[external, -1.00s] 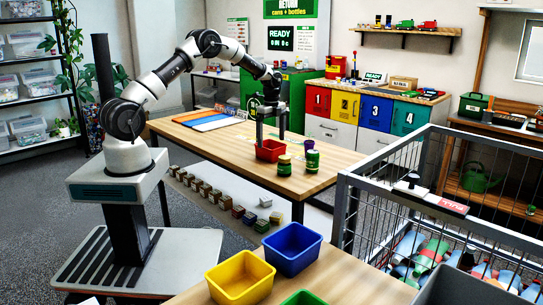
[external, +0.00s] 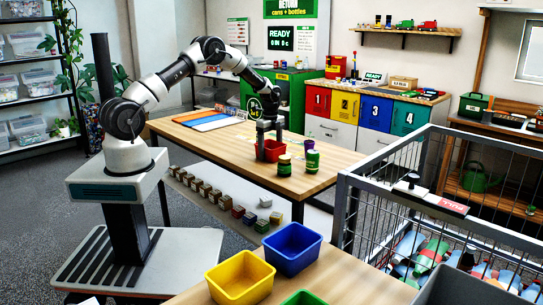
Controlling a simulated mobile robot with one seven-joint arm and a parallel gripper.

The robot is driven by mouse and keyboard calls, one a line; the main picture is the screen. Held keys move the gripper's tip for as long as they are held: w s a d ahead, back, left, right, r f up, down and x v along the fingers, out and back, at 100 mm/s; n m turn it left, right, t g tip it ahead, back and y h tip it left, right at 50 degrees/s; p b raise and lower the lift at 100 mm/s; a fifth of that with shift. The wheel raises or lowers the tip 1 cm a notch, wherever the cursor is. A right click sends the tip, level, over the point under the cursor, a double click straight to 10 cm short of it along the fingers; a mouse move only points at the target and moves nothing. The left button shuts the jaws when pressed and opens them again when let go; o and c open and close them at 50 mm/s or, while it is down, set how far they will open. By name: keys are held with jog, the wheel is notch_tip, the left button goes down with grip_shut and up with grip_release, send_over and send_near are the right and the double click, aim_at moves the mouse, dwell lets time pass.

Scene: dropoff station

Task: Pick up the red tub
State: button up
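The red tub (external: 273,154) stands on the wooden table in the external view, near its front right part. My gripper (external: 269,143) points straight down at it from above. The fingers are low, at the tub's rim and walls, and one finger covers part of the tub's left side. The view is too small to tell whether the fingers press on the tub or stand apart from it. The tub looks upright and on the table top.
A dark green jar (external: 284,165), a green can (external: 312,160) and a purple item (external: 309,145) stand close to the right of the tub. Coloured flat panels (external: 210,120) lie at the table's left. A wire cage (external: 440,190) stands at the right. Yellow (external: 240,279) and blue (external: 292,249) bins are in front.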

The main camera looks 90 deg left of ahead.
jog(key=shift+c, duration=1.2)
